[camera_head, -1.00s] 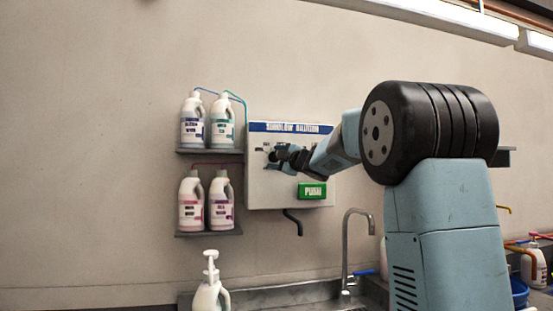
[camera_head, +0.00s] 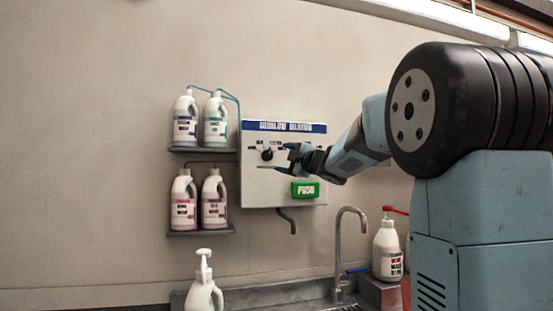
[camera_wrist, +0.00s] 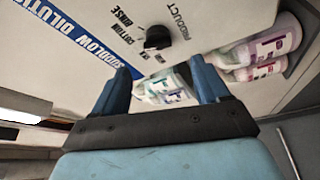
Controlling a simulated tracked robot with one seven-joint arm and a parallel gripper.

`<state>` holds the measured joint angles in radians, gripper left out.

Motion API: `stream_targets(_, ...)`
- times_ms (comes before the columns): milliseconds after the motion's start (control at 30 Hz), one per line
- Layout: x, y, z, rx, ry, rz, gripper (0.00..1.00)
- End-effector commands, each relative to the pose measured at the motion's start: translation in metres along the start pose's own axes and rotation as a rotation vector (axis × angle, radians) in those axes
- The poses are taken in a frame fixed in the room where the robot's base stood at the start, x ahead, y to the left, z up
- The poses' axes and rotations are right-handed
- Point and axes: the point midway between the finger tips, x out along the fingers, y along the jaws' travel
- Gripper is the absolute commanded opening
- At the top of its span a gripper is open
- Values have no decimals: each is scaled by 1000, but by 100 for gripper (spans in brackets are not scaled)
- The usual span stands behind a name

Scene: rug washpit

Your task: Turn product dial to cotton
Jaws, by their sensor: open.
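The product dial, a black round knob (camera_head: 267,154), sits on the white front of the dilution dispenser (camera_head: 258,190). In the wrist view the knob (camera_wrist: 157,38) shows beyond my fingers, with RINSE and COTTON printed beside it, smaller labels that I cannot read surely, and PRODUCT on its other side. I cannot tell which label the knob points at. My gripper (camera_head: 286,157) is open just to the right of the dial. Its two fingers (camera_wrist: 161,78) are apart in the wrist view, with nothing held and a gap between them and the knob.
A green PUSH button (camera_head: 305,189) is below my gripper, and a dark outlet pipe (camera_head: 288,220) hangs under the dispenser. Jugs (camera_head: 185,122) stand on two shelves to the left. A tap (camera_head: 340,240) and a pump bottle (camera_head: 203,290) are below.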

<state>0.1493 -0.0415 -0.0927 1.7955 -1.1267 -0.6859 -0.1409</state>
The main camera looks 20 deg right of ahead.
Motion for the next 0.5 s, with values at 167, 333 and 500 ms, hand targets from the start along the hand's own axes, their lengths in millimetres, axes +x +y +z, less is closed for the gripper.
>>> stream_targets(167, -31, 0, 0, 0, -1, 1, 74)
stream_targets(333, -47, 0, 0, 0, 0, 0, 74)
stream_targets(500, -52, -1, 0, 0, 1, -1, 74)
